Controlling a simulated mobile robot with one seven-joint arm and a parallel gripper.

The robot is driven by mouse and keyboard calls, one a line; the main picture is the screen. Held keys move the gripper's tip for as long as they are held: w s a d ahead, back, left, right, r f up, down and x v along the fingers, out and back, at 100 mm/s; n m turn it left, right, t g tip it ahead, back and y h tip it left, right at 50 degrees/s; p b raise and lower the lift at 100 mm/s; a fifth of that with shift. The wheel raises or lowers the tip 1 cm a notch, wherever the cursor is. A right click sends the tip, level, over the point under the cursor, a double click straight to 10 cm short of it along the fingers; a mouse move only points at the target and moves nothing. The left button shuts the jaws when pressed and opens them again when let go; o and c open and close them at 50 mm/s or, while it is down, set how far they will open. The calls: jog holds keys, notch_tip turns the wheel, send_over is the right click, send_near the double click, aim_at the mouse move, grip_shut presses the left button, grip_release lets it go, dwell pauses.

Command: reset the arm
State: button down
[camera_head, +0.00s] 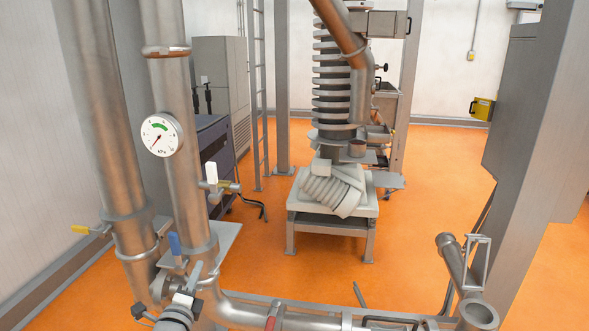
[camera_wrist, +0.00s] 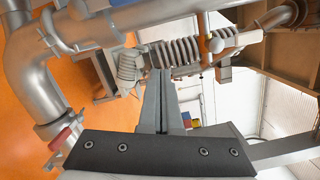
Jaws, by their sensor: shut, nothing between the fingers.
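My gripper (camera_wrist: 162,74) is in the wrist view, with its two grey fingers together and nothing between them. Its dark mounting bar crosses the lower part of that view. The fingertips point toward the finned screw column (camera_wrist: 180,52), which lies tilted in the wrist view and appears beyond them. In the head view the same finned column (camera_head: 333,85) stands upright at the back centre. I cannot make out my gripper for certain in the head view.
Large steel pipes (camera_head: 172,100) with a pressure gauge (camera_head: 161,135) and a blue-handled valve (camera_head: 174,243) fill the left. A low pipe run (camera_head: 260,312) crosses the front. A grey post (camera_head: 545,150) stands right. Orange floor (camera_head: 430,190) is open between. In the wrist view, a curved pipe (camera_wrist: 30,70) is left.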

jog(key=w+d+r+m+g+h, duration=0.1)
jog(key=d+r+m+g+h, duration=0.15)
jog(key=d+m, duration=0.55)
jog(key=d+r+m+g+h, duration=0.25)
jog(key=d+m+h, duration=0.2)
jog(key=d, duration=0.65)
jog(key=w+d+r+m+g+h, duration=0.1)
jog(key=d+m+g+h, duration=0.15)
jog(key=d+m, duration=0.6)
jog(key=s+d+r+m+g+y, duration=0.25)
jog(key=s+d+m+g, duration=0.35)
jog(key=s+d+m, duration=0.45)
jog(key=s+d+r+m+y, duration=0.2)
jog(key=s+r+m+y, duration=0.1)
jog(key=s+m, duration=0.6)
jog(key=s+d+r+m+y, duration=0.2)
jog(key=s+r+m+y, duration=0.1)
jog(key=s+m, duration=0.6)
jog(key=shift+d+r+m+t+b, duration=0.35)
jog(key=shift+r+m+b, duration=0.1)
jog(key=shift+r+m, duration=0.2)
jog(key=shift+a, duration=0.1)
